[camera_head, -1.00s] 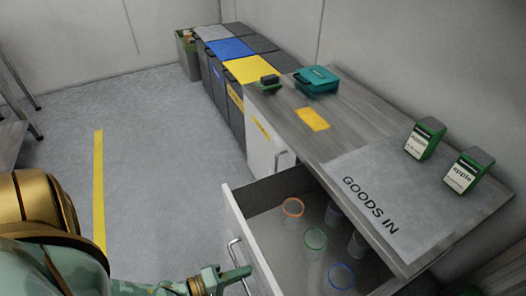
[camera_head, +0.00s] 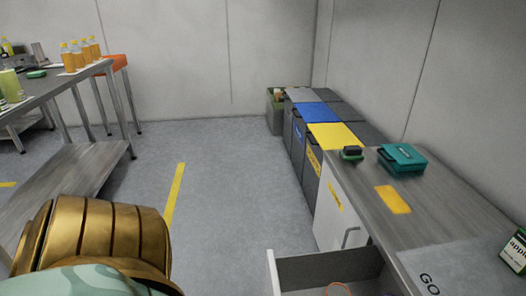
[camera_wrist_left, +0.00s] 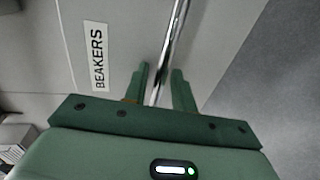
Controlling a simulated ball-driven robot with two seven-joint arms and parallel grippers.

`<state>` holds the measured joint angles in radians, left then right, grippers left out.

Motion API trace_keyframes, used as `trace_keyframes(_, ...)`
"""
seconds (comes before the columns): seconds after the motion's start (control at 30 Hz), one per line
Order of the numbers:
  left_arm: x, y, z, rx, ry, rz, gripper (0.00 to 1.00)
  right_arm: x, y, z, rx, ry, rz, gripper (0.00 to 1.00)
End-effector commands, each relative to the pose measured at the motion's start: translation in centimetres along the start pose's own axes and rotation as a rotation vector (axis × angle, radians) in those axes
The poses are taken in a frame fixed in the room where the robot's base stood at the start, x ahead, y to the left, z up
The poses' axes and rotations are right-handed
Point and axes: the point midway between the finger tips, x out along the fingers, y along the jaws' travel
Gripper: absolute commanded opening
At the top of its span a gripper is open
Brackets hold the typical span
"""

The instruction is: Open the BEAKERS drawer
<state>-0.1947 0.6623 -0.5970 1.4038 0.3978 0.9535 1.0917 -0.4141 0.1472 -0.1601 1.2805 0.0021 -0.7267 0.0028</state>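The BEAKERS drawer (camera_head: 272,277) stands pulled out from the bench at the bottom right of the head view; most of it is cut off by the lower edge. An orange beaker rim (camera_head: 339,289) shows inside it. In the left wrist view the drawer front carries a BEAKERS label (camera_wrist_left: 96,60). Its shiny bar handle (camera_wrist_left: 170,52) runs between the two green fingers of my left gripper (camera_wrist_left: 162,88). The fingers are apart, with small gaps visible beside the bar. My right gripper is not in view.
The bench top (camera_head: 445,215) holds a teal case (camera_head: 402,158) and a small green-black device (camera_head: 351,153). A white cabinet front (camera_head: 335,215) and bins (camera_head: 330,137) stand beyond the drawer. The floor (camera_head: 235,190) is clear. A table (camera_head: 70,85) with bottles stands at left.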

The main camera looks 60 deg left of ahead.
Motion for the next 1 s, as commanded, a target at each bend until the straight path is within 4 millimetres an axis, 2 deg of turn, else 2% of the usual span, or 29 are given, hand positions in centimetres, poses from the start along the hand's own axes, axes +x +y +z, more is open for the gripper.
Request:
trace_keyframes(0.47,-0.5,0.1,-0.1,0.001,0.001,0.001,0.26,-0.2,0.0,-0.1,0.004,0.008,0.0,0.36)
trace_keyframes(0.53,-1.3,0.2,-0.1,0.002,0.001,0.001,0.26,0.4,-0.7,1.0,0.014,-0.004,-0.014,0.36)
trace_keyframes(0.67,-4.2,0.3,-0.1,0.001,0.001,0.001,0.26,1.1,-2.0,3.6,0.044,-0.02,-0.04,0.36)
trace_keyframes(0.8,-8.2,0.3,-0.1,0.002,0.001,0.0,0.26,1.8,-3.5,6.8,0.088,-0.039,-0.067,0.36)
trace_keyframes(1.0,-13.1,0.2,-0.1,0.001,0.001,0.0,0.26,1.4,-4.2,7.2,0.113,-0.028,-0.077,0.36)
